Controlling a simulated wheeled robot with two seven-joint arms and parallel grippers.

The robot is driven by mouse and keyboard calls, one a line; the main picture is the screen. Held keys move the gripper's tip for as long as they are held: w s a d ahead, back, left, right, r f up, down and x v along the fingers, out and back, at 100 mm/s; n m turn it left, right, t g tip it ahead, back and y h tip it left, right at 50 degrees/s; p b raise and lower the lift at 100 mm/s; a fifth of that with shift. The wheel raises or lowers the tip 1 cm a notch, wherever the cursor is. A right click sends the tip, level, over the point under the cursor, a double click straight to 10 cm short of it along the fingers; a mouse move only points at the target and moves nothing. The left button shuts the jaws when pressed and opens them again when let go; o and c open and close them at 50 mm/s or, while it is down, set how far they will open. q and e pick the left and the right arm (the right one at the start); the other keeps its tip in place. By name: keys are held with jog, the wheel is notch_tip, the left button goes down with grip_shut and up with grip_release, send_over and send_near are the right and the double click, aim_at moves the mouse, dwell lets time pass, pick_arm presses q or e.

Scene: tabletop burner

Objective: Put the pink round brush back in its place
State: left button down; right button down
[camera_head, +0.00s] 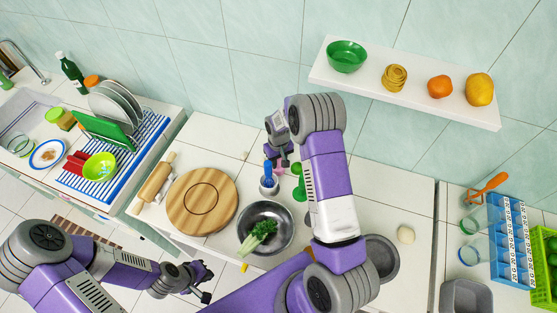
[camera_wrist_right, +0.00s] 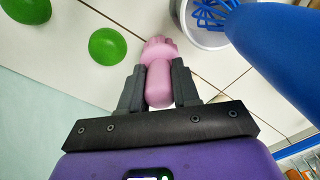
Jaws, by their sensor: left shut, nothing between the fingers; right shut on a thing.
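The pink round brush (camera_wrist_right: 157,76) is between the fingers of my right gripper (camera_wrist_right: 158,92) in the right wrist view. The gripper is shut on its handle, and its bristled end points away from the gripper. In the head view the brush is a small pink patch (camera_head: 280,171) just below my right gripper (camera_head: 278,157), partly hidden. A white cup (camera_wrist_right: 207,41) with blue utensils stands beside the brush; it also shows in the head view (camera_head: 268,189). My left gripper (camera_head: 207,287) is shut and empty at the lower left, away from the brush.
Green round objects (camera_wrist_right: 109,47) lie near the brush. A metal bowl with greens (camera_head: 282,218) and a wooden board (camera_head: 183,215) sit on the counter. A wall shelf (camera_head: 380,80) holds a bowl and fruit. A dish rack (camera_head: 112,115) stands at left.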

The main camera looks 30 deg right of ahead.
jog(key=shift+f, duration=0.55)
jog(key=shift+c, duration=0.8)
grip_release()
jog(key=shift+r, duration=0.1)
notch_tip(320, 180, up, 14)
dwell(1.0)
